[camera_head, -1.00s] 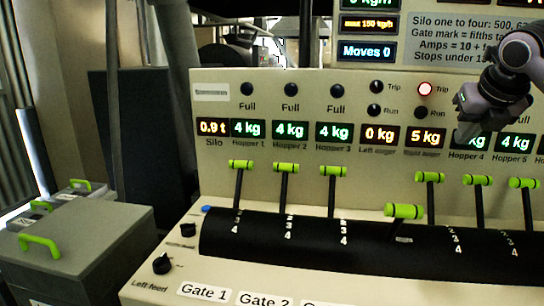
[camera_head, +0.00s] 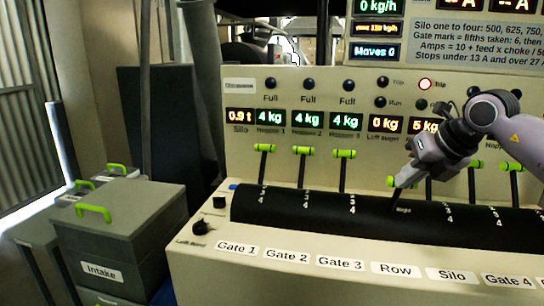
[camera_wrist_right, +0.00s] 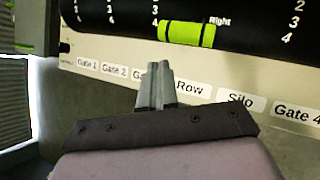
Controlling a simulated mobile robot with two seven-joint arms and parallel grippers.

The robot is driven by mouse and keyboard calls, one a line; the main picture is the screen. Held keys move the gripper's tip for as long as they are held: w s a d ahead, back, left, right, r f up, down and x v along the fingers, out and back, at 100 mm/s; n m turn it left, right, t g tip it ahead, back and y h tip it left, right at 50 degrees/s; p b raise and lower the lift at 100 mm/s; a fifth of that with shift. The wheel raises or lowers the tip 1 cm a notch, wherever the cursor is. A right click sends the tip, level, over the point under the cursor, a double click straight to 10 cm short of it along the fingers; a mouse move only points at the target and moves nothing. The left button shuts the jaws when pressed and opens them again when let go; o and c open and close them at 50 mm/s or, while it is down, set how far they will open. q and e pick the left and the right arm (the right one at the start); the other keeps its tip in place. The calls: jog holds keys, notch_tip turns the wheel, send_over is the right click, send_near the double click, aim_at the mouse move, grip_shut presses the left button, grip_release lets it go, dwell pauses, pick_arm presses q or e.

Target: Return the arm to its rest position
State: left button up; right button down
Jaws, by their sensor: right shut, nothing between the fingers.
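My right gripper (camera_head: 399,192) reaches in from the right over the black lever drum, its fingers pointing down and left. In the right wrist view its fingers (camera_wrist_right: 157,82) are closed together and hold nothing. The Row lever's lime-green handle (camera_head: 391,182) is partly hidden behind the fingers in the head view. In the right wrist view this handle (camera_wrist_right: 187,33) lies just beyond the fingertips, by the word Right; I cannot tell whether they touch. My left gripper is not in view.
The lever panel (camera_head: 255,184) carries several other green-handled levers, such as the Gate 1 lever (camera_head: 264,148). My arm hides part of its right side. A right Trip lamp (camera_head: 425,84) glows red. A grey Intake box (camera_head: 120,235) stands at the left.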

jog(key=s+a+f+m+y, duration=0.2)
jog(key=s+a+f+y, duration=0.25)
jog(key=a, duration=0.25)
jog(key=s+a+f+m+y+p, duration=0.1)
jog(key=s+a+f+y, duration=0.2)
jog(key=a+y, duration=0.35)
jog(key=s+a+f+m+y, duration=0.2)
jog(key=s+a+f+y, duration=0.15)
jog(key=a, duration=0.45)
jog(key=s+d+f+m+t+h, duration=0.25)
jog(key=f+m+h, duration=0.2)
jog(key=m, duration=0.25)
jog(key=s+d+f+m+t+h+p, duration=0.1)
jog(key=d+f+m+t+h, duration=0.3)
jog(key=m, duration=0.3)
jog(key=s+d+f+m+t+h, duration=0.1)
jog(key=d+f+m+t+h, duration=0.1)
jog(key=f+m+t, duration=0.4)
jog(key=s+d+f+m+g+h, duration=0.2)
jog(key=s+d+f+m+g, duration=0.1)
jog(key=s+f, duration=0.4)
jog(key=s+d+f+m+g+h, duration=0.3)
jog(key=s+f+m+g, duration=0.2)
jog(key=s, duration=0.4)
notch_tip(320, 180, down, 2)
jog(key=shift+f+m+g+p, duration=0.15)
jog(key=shift+m+g+p, duration=0.2)
jog(key=shift+m, duration=0.25)
